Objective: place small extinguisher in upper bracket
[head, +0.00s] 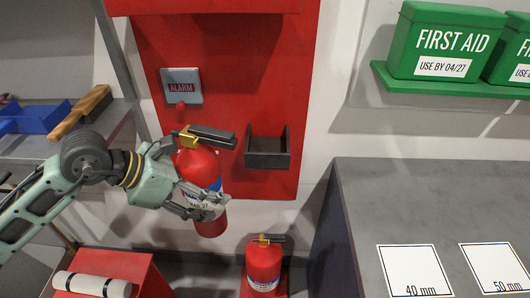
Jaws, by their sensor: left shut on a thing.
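A red extinguisher (197,168) with a brass neck, a black handle and a white-and-blue label is held in the air by my left gripper (195,192). The gripper is shut around its body, which tilts slightly. A dark grey bracket (267,161) is fixed to the red wall panel (244,95), just right of the held extinguisher, and looks empty. A second red extinguisher (264,265) stands low down on a red base, below the panel. My right gripper is not in view.
An alarm box (182,86) is on the panel, above the held extinguisher. A grey counter (360,185) with two white marked cards is at the right. Green first aid boxes (444,40) sit on a green shelf above. A brush (82,111) and blue dustpan (38,117) lie on the left shelf.

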